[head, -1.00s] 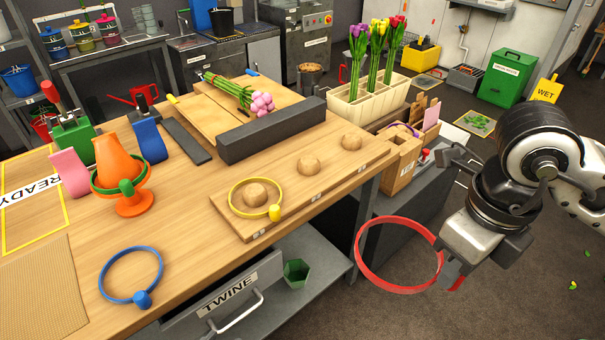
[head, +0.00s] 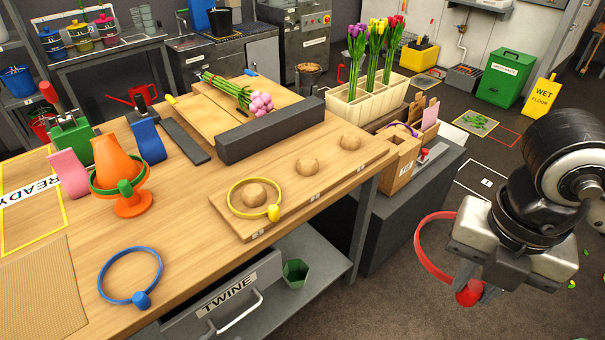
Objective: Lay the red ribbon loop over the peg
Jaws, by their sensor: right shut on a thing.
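The red ribbon loop (head: 424,258) hangs in the air at the right, off the table's right end and above the floor. My right gripper (head: 472,291) is shut on the loop at its red bead. My gripper body hides the loop's right part. Three rounded wooden pegs stand in a row on a board: a left peg (head: 254,194) with a yellow loop (head: 231,200) lying around it, a bare middle peg (head: 309,165) and a bare right peg (head: 350,142). The red loop is apart from all the pegs. My left gripper is not in view.
A blue loop (head: 104,279) lies at the table's front left, near an orange cone (head: 118,160) with a green ring. A dark grey block (head: 270,131) lies behind the pegs. A cream tulip box (head: 372,102) stands at the back right.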

